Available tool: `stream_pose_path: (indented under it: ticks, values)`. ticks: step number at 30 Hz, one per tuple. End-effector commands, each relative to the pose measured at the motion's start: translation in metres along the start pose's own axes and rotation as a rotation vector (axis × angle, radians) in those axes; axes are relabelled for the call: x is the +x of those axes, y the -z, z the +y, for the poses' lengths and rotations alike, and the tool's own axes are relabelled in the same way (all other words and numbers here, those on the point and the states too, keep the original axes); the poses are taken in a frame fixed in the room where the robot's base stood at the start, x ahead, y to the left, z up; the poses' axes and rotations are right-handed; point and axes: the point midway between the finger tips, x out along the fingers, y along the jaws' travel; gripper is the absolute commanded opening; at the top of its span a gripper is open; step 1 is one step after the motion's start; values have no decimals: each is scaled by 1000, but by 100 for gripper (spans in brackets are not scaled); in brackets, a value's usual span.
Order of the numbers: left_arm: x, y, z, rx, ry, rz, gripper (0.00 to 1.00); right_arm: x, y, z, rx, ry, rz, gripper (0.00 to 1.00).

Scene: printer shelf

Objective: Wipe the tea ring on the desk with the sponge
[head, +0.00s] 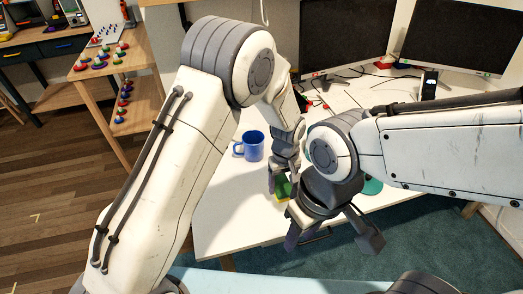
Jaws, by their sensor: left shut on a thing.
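A green and yellow sponge (283,188) is at the desk's near part in the head view. My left gripper (280,178) is shut on it; its lower side is at or close to the desk top, and I cannot tell if it touches. My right gripper (332,240) is open and empty, its fingers spread, in front of the desk's near edge as seen here. It hides part of the sponge's surroundings. The white desk (222,215) is bare at its near left. I do not see the tea ring; my arms cover much of the desk.
A blue mug (250,146) stands on the desk left of the sponge. A teal round thing (372,187) shows partly behind my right arm. Two monitors (345,38), cables and a dark phone-like device (429,85) are at the back. A wooden shelf (112,62) with small colored items stands left.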

Motion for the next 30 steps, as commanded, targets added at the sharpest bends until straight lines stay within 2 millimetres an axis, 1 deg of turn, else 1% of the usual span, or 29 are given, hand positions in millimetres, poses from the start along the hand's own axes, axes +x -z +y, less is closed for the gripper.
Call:
stream_pose_path:
  ticks: [1, 3, 9, 28, 30]
  values:
    - [-9, 0, -1, -1, 0, 0, 15, -8, 0, -1, 0, 0, 0, 40]
    - [-15, 1, -2, -3, 0, 0, 15, -13, 1, -1, 0, 0, 0, 40]
    - [-26, 2, -4, -6, -1, 1, 15, -22, 1, -2, 0, 0, 0, 40]
    - [-27, 2, -4, -6, -1, 1, 15, -22, 1, -2, 0, 0, 0, 40]
    - [-27, 4, -7, -2, -1, 1, 15, -22, 1, -2, 0, 0, 0, 40]
